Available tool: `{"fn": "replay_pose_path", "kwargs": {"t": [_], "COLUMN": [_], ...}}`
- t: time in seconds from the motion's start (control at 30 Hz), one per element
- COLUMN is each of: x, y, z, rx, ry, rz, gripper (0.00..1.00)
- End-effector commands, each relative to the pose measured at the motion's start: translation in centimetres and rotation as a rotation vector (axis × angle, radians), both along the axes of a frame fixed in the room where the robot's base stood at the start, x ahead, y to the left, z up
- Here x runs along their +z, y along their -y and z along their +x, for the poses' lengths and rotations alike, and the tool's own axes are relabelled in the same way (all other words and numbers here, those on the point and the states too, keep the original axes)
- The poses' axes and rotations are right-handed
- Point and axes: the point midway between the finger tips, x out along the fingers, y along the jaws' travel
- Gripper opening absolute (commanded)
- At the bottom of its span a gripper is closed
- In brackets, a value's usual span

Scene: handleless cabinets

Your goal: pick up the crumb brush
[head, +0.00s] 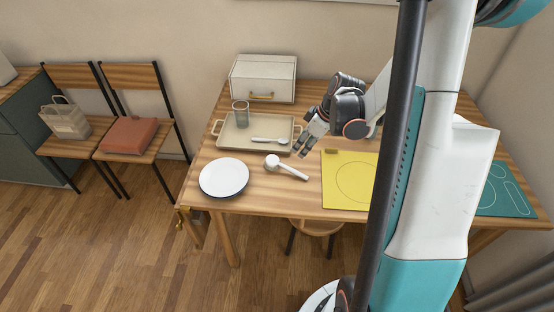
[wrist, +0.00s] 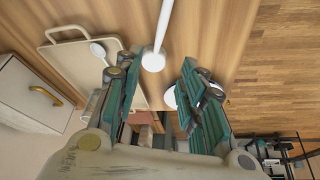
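The crumb brush appears to be the white tool (head: 287,169) with a rounded head and a straight handle, lying on the wooden table between the plate and the yellow mat. In the wrist view the white tool (wrist: 160,40) lies beyond my fingertips, between their two lines, with its handle running up out of the frame. My gripper (head: 304,147) hangs above the table, just behind and to the right of the tool in the head view. In the wrist view my gripper (wrist: 158,78) has its fingers spread, with nothing held between them.
A beige tray (head: 226,145) holds a glass (head: 241,114) and a spoon (head: 270,140). A white box (head: 262,78) stands behind it. A white plate (head: 224,177) is left of the tool; a yellow mat (head: 335,195) is right. Chairs stand at far left.

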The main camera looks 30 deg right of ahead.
Motion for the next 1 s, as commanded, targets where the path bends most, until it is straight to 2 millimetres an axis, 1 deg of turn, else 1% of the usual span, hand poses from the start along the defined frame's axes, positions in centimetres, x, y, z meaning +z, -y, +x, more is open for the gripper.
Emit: {"fn": "replay_pose_path", "kwargs": {"t": [0.17, 0.3, 0.4, 0.5, 0.77, 1.0], "x": [-2.5, -5.1, -6.5, -7.5, -8.7, -11.9], "y": [-0.4, -1.0, -1.4, -1.6, -1.8, -2.5], "z": [0.7, 1.6, 2.1, 2.5, 2.9, 4.1], "rx": [0.005, 0.003, 0.004, 0.003, 0.001, 0.003], "ry": [0.000, -0.001, 0.000, -0.001, 0.000, 0.000], "rz": [0.002, 0.002, 0.001, 0.001, 0.000, 0.000], "gripper": [0.37, 0.37, 0.37, 0.37, 0.37, 0.37]}}
